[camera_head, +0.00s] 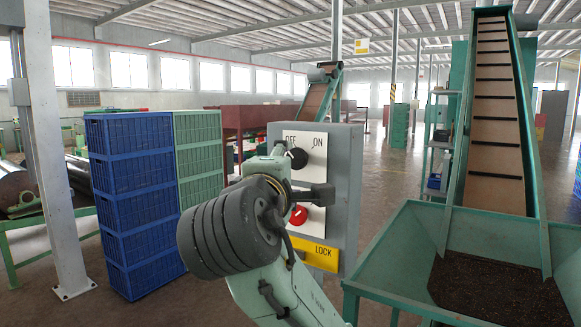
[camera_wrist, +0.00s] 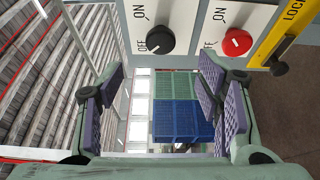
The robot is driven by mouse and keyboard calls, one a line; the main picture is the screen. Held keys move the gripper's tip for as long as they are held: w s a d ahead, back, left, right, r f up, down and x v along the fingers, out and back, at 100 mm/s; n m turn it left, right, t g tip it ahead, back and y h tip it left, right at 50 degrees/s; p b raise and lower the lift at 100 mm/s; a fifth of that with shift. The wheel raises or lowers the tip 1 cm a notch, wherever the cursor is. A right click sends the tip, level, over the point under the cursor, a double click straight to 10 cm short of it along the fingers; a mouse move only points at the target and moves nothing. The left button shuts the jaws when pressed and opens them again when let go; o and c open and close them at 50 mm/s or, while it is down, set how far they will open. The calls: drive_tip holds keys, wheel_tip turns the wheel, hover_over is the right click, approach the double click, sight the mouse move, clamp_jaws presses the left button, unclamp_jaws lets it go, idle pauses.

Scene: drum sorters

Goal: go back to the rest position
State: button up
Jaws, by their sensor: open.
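A grey control box (camera_head: 348,190) with a white front panel stands in front of me. Its black knob (camera_head: 298,158) sits at the top between OFF and ON labels, and its red knob (camera_head: 298,215) is lower, partly hidden by my arm. A yellow LOCK plate (camera_head: 322,258) is at the bottom. Both the black knob (camera_wrist: 156,40) and red knob (camera_wrist: 236,42) show in the wrist view. My gripper (camera_wrist: 160,95) is open with nothing between its purple-padded fingers. In the head view my gripper (camera_head: 308,185) is in front of the panel, overlapping it; contact cannot be told.
Stacked blue crates (camera_head: 130,195) and green crates (camera_head: 198,150) stand to the left, near a white post (camera_head: 55,150). A green hopper (camera_head: 400,250) with dark material and an inclined conveyor (camera_head: 495,120) occupy the right. Open floor shows behind the box.

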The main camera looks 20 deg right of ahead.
drive_tip(key=shift+v, duration=0.8)
